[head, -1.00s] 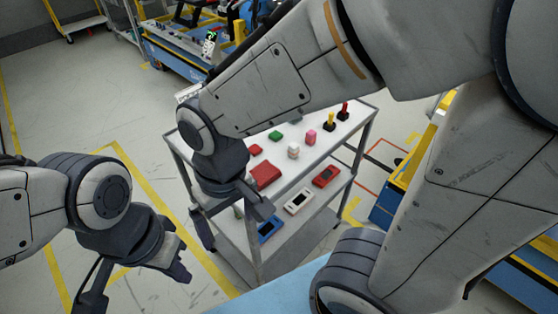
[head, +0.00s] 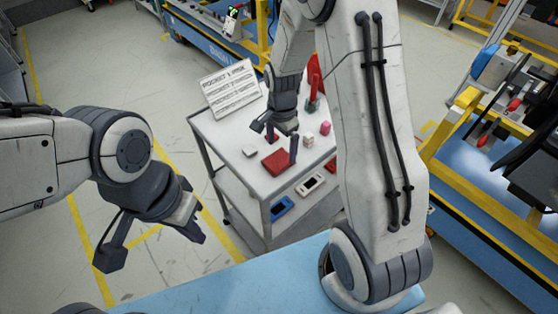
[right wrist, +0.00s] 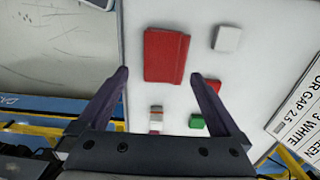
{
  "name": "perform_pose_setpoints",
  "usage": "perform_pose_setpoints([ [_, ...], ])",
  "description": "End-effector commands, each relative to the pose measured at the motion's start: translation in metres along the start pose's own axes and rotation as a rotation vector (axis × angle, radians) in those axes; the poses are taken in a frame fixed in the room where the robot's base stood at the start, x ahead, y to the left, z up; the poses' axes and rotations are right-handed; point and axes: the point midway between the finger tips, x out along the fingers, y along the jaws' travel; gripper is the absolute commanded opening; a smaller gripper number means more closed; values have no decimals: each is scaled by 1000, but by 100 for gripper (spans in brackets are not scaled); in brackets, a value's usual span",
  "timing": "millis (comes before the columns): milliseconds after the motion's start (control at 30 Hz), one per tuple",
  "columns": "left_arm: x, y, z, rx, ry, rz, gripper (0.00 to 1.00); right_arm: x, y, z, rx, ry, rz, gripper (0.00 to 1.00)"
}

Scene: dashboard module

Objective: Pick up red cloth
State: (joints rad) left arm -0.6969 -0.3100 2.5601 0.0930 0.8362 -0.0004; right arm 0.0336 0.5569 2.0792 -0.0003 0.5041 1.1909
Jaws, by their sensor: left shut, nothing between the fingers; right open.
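The red cloth (head: 272,164) is a flat, folded red rectangle on the white top of the cart (head: 238,172). It also shows in the right wrist view (right wrist: 160,50). My right gripper (head: 276,146) is open and empty above the cart top, near the cloth. In the right wrist view my right gripper (right wrist: 160,76) has its fingertips apart, one toward each side of the cloth's lower end. Whether they touch it cannot be told. My left gripper (head: 152,248) is shut and empty, left of the cart and away from the cloth.
Near the cloth are a white block (right wrist: 227,38), a small red block (right wrist: 212,85), a green block (right wrist: 197,121) and a pink block (head: 325,128). A printed sign (head: 230,90) stands at the back. Blue and white devices lie on the lower shelf. My right arm hides the cart's right side.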

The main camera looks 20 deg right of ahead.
Motion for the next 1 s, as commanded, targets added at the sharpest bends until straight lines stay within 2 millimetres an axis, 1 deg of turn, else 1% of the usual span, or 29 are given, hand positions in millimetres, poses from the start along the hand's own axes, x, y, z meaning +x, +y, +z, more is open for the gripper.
perform_pose_setpoints([
  [200,-14,1,-1,-1,0,0,0,28,-2,6,-2,-3,7,100],
  [300,-15,1,-1,-1,0,0,0,41,-2,5,-2,-2,4,100],
  [400,-15,1,-1,-1,0,0,0,47,-2,4,-2,-1,3,100],
  [633,-14,1,-1,-1,0,0,0,48,-3,4,-2,0,1,100],
  [667,-14,1,-1,-1,0,0,0,48,-3,4,-2,0,1,88],
  [700,-14,1,-1,-1,0,0,0,48,-3,4,-2,0,1,73],
  [767,-14,1,-1,-1,0,0,0,48,-3,4,-2,-1,1,50],
  [800,-14,1,-1,-1,0,0,0,48,-3,4,-2,-1,1,35],
  [833,-14,1,-1,-1,0,0,0,48,-3,4,-2,-1,1,24],
  [867,-14,1,-1,-1,0,0,0,48,-3,4,-2,-1,1,20],
  [1000,-15,1,-1,-1,0,0,0,48,-3,4,-2,-1,1,20],
])
